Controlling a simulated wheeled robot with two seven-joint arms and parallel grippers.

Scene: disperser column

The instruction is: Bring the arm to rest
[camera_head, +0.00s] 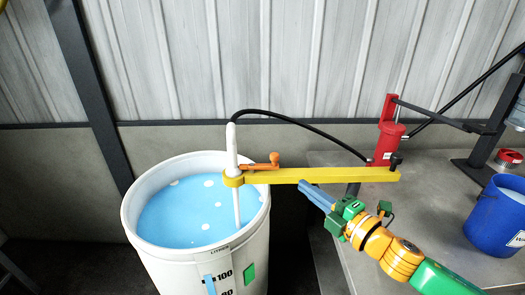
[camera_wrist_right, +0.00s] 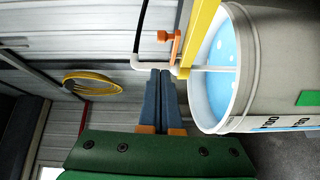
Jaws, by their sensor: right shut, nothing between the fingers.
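A yellow swing arm (camera_head: 330,175) reaches left from a red pump post (camera_head: 387,143) on the bench. Its left end holds a white tube (camera_head: 231,155) that goes down into blue liquid in a white drum (camera_head: 150,250). An orange handle (camera_head: 262,165) sits on the arm near the tube. My right gripper (camera_head: 301,184) is shut and empty, just below the yellow arm and right of the drum rim. In the right wrist view the right gripper (camera_wrist_right: 168,72) has its blue fingers together, near the orange handle (camera_wrist_right: 170,45); contact cannot be told. My left gripper is not in view.
A grey bench (camera_head: 430,225) fills the right side. On it stand a blue bucket (camera_head: 493,222), a red-and-white fitting (camera_head: 508,158) and a dark stand (camera_head: 480,160). A black hose (camera_head: 300,122) arches over the yellow arm. A corrugated wall (camera_head: 260,60) is behind.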

